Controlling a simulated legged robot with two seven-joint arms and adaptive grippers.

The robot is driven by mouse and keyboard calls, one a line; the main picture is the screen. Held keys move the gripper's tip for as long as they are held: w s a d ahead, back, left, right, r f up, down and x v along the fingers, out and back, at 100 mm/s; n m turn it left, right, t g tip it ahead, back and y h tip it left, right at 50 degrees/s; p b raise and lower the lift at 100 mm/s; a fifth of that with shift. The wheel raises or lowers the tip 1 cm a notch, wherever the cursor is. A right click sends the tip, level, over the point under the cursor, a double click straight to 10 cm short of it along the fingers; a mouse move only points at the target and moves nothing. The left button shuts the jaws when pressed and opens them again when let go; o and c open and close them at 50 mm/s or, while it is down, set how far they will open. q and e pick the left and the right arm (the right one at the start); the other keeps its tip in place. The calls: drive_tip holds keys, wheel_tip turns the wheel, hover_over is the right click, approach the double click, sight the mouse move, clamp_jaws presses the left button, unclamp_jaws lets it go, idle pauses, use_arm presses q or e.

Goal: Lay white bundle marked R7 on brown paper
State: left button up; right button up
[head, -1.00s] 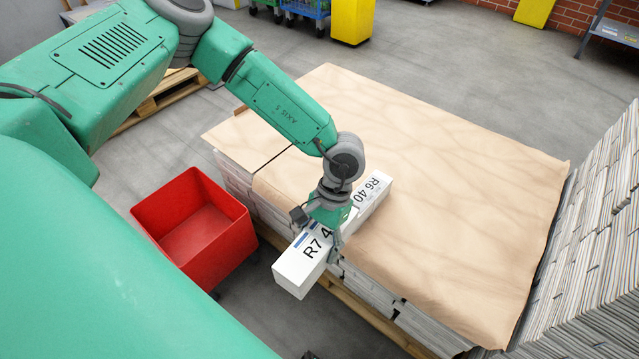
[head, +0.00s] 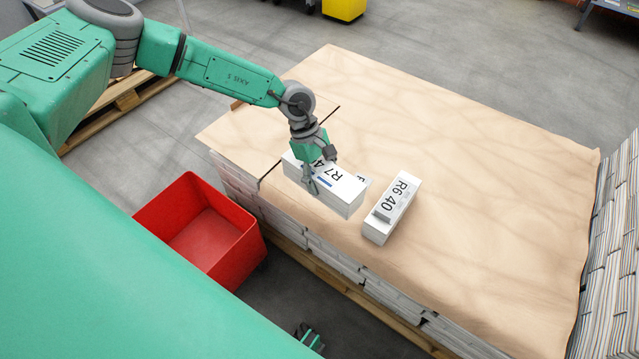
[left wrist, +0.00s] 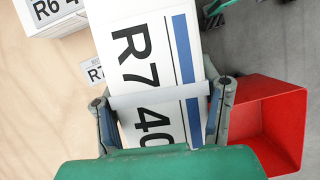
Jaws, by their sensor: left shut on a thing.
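The white bundle marked R7 (head: 345,190) has a blue stripe and a white band. My left gripper (head: 322,172) is shut on it, with a finger on each side of the bundle in the left wrist view (left wrist: 160,100). The bundle is over the front part of the brown paper (head: 440,150), near its front edge; I cannot tell whether it touches the paper. A small label marked R7 (left wrist: 93,70) lies on the paper beside it, mostly hidden in the head view. What looks like my right gripper (head: 310,338) is low in the head view, its jaws unclear.
A white bundle marked R6 (head: 391,208) lies on the paper, right of R7. A red bin (head: 240,255) stands on the floor in front of the stack. Newspaper stacks (head: 612,235) rise at the right. The paper's far side is bare.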

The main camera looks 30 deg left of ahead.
use_arm(q)
drive_tip(key=w+a+f+n+t+y+b, duration=0.2)
drive_tip(key=w+a+n, duration=0.3)
drive_tip(key=n, duration=0.4)
drive_tip(key=w+a+f+n+t+y+b, duration=0.1)
drive_tip(key=w+a+n+t+y+b, duration=0.1)
drive_tip(key=w+a+n, duration=0.4)
drive_tip(key=w+n+t, duration=0.1)
drive_tip(key=w+n, duration=0.1)
drive_tip(key=n, duration=0.2)
drive_tip(key=shift+f, duration=0.4)
use_arm(e)
drive_tip(key=f, duration=0.4)
drive_tip(key=shift+a, duration=0.35)
use_arm(q)
drive_tip(key=shift+d+r, duration=0.1)
drive_tip(key=shift+d, duration=0.1)
use_arm(e)
drive_tip(key=shift+d, duration=0.2)
use_arm(q)
drive_tip(key=shift+a+f+b, duration=0.1)
drive_tip(key=shift+f+b, duration=2.55)
drive_tip(key=shift+f, duration=1.35)
use_arm(e)
drive_tip(key=shift+a+f, duration=0.1)
drive_tip(key=shift+f, duration=2.65)
